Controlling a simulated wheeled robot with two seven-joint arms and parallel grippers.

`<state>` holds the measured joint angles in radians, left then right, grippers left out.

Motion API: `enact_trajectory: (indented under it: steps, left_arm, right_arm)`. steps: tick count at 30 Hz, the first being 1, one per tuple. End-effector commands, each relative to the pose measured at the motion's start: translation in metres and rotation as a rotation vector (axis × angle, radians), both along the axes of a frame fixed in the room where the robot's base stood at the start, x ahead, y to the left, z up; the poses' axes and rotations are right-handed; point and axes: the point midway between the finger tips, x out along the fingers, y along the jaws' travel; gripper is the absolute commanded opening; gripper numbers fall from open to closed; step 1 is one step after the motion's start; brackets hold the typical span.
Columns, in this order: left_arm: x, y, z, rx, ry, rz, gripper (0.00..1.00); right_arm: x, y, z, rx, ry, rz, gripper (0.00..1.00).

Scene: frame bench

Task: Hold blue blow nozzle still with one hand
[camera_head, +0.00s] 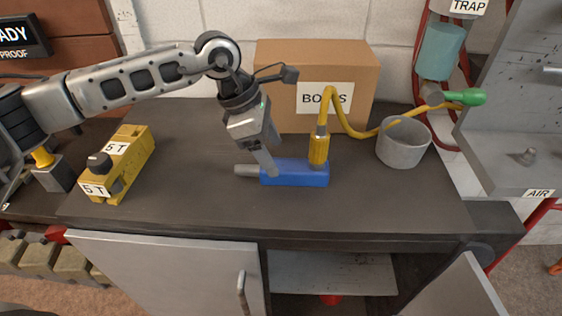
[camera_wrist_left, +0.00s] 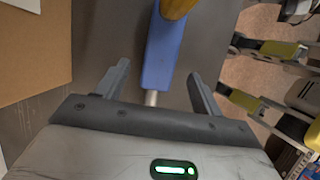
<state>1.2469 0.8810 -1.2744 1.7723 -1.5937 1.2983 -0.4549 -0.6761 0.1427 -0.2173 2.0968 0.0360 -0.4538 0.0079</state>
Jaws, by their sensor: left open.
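The blue blow nozzle (camera_head: 300,174) lies on the dark bench top, its grey tip (camera_head: 246,170) pointing left. A yellow fitting (camera_head: 318,150) stands up from its right end, joined to a yellow coiled hose. My left gripper (camera_head: 268,163) comes down over the nozzle's left part. In the left wrist view the blue nozzle (camera_wrist_left: 162,50) runs between the two spread fingers of my left gripper (camera_wrist_left: 160,86), with a gap on each side. The head view hides one finger, and I cannot tell how low the fingertips reach. My right gripper is not in view.
A cardboard box (camera_head: 272,75) stands behind the nozzle. A grey cup (camera_head: 403,143) is at the right, the hose (camera_head: 350,128) passing over it to a green end (camera_head: 473,97). A yellow block (camera_head: 122,162) marked "5 T" lies at the left. The bench front is clear.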

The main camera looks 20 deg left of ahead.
Motion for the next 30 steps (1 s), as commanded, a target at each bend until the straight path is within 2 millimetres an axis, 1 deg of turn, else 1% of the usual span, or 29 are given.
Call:
enact_trajectory:
  steps: [1,3,9,14,21,22,23,24,26,27,28,30]
  left_arm:
    - [0.001,-0.004,-0.009,0.0,0.003,0.0,0.67]
    - [0.002,-0.009,-0.02,0.0,0.003,0.0,0.67]
    - [0.005,-0.017,-0.042,0.0,0.001,0.001,0.67]
    - [0.006,-0.019,-0.049,0.0,0.0,0.001,0.67]
    - [0.006,-0.02,-0.049,-0.001,0.0,0.001,0.67]
    - [0.006,-0.02,-0.049,-0.001,0.0,0.001,0.65]
    - [0.006,-0.02,-0.049,-0.001,0.0,0.001,0.56]
    - [0.006,-0.02,-0.049,-0.001,0.0,0.001,0.45]
    - [0.006,-0.02,-0.049,-0.001,0.0,0.001,0.28]
    - [0.006,-0.02,-0.049,-0.001,0.0,0.001,0.17]
    - [0.006,-0.02,-0.049,-0.001,0.0,0.001,0.09]
    - [0.006,-0.02,-0.049,-0.001,0.0,0.001,0.09]
  right_arm:
    - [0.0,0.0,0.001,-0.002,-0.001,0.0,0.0]
    - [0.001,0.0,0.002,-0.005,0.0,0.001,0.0]
    - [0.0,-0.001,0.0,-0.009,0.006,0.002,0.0]
    - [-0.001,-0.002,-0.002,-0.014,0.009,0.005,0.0]
    - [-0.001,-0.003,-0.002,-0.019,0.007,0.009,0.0]
    - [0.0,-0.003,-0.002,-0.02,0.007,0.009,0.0]
    - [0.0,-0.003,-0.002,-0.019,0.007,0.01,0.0]
    - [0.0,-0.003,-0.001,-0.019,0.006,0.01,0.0]
    - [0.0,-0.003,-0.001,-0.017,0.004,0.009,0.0]
    - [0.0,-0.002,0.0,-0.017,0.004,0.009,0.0]
    - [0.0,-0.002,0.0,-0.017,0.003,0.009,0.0]
    - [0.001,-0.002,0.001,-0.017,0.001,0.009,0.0]
